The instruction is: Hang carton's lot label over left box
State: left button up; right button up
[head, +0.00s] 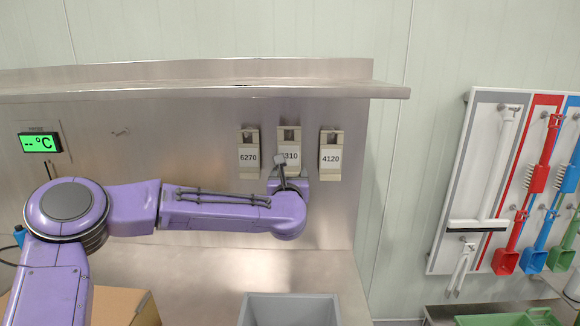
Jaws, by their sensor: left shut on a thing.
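Three beige lot labels hang in a row on the steel back wall: 6270 (248,157) at left, one ending in 310 (292,155) in the middle, and 4120 (330,158) at right. My left gripper (282,160) is in front of the middle label, shut on it, and covers its first digit and lower part. The middle label sits slightly higher than its neighbours. A cardboard carton (125,308) is partly in view at the bottom left, behind my arm; its front is out of frame. My right gripper is not in view.
A grey bin (290,310) stands at the bottom centre, cut off by the frame. A steel shelf (200,90) juts out above the labels. A green temperature display (40,143) is at left. Cleaning tools hang on a board (462,190) at right. The steel counter (210,275) is bare between carton and bin.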

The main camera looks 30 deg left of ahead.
pick_arm(q)
jog(key=shift+b+v, duration=0.8)
jog(key=shift+v, duration=1.1)
